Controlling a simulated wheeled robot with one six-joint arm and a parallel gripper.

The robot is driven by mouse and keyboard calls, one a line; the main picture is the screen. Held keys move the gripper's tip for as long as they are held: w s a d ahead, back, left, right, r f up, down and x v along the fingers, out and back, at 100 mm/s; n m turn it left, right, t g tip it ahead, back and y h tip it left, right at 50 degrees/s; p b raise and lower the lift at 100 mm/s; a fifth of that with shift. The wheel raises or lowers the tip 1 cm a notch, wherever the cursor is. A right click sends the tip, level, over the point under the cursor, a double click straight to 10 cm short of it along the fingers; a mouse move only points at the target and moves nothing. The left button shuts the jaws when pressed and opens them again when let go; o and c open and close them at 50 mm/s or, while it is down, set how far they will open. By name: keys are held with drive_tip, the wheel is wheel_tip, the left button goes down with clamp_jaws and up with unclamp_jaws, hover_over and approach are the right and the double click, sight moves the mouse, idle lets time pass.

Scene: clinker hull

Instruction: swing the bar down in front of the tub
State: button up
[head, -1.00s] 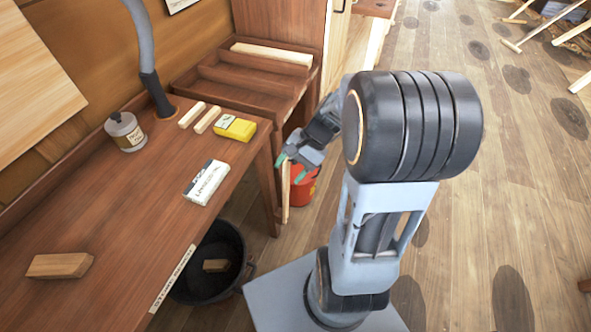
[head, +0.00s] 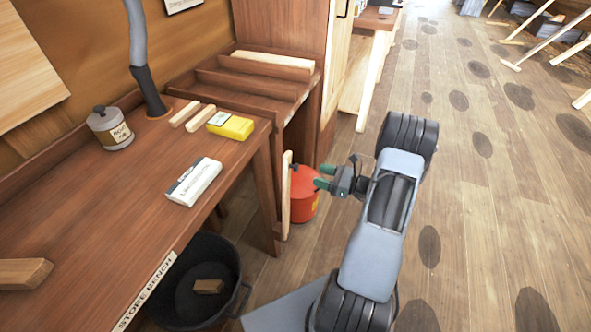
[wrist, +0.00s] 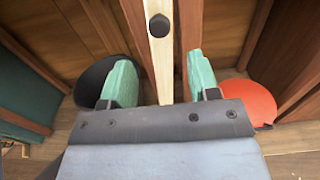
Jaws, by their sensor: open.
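My gripper (head: 320,178) is open, with green fingertips pointing at the bar from the right. In the wrist view my gripper (wrist: 158,80) has the bar between its fingers in the picture; I see no contact.
The bench (head: 110,230) carries a yellow box (head: 231,126), a white carton (head: 193,182), a jar (head: 110,128) and wood pieces. Open plank floor (head: 480,220) lies to the right.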

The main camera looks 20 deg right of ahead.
sight(296, 168)
drive_tip(key=x, duration=0.9)
drive_tip(key=shift+w+a+b, duration=0.15)
drive_tip(key=shift+a+b, duration=0.1)
drive_tip(key=shift+b, duration=0.1)
